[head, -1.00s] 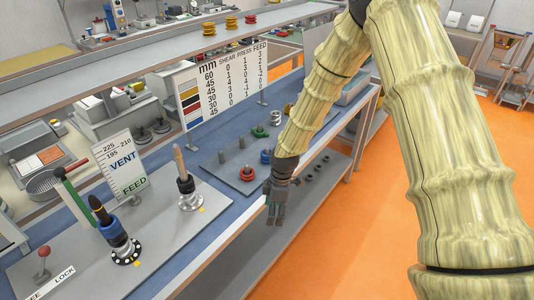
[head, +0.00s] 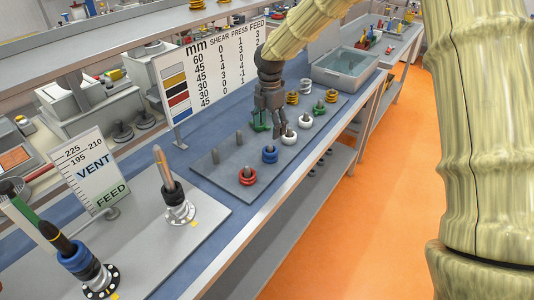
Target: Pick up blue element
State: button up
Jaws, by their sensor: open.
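The blue element (head: 270,154) is a small ring-shaped piece around a peg on the grey peg plate (head: 209,172), between a red element (head: 247,176) and a white element (head: 289,138). My gripper (head: 281,133) is open and points down over the plate. In the picture its fingertips are just above and right of the blue element, near the white element. I cannot tell its exact height. A green element (head: 260,122) is partly hidden behind my gripper.
More white and yellow elements (head: 331,96) stand on the plate's far end. A grey bin (head: 347,68) is beyond them. A number chart (head: 212,71) stands behind the plate. Two bare pegs and a lever panel (head: 200,212) are at left.

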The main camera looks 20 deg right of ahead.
aim_at(270, 146)
notch_tip(270, 146, down, 4)
jog(key=shift+s+a+f+p, duration=0.1)
jog(key=shift+f+p, duration=0.05)
jog(key=shift+p, duration=0.6)
jog(key=shift+f, duration=0.3)
jog(key=shift+s+f+p, duration=0.2)
jog(key=shift+s+p, duration=0.05)
jog(key=shift+p, duration=0.05)
jog(key=shift+s+f+p, duration=0.15)
jog(key=shift+f+p, duration=0.4)
jog(key=shift+f, duration=0.65)
jog(key=shift+s+f+p, duration=0.1)
jog(key=shift+f+p, duration=0.4)
jog(key=shift+f, duration=0.65)
jog(key=shift+c, duration=0.4)
jog(key=shift+w, duration=0.1)
jog(key=c, duration=1.2)
jog(key=shift+o, duration=0.2)
jog(key=shift+r, duration=0.1)
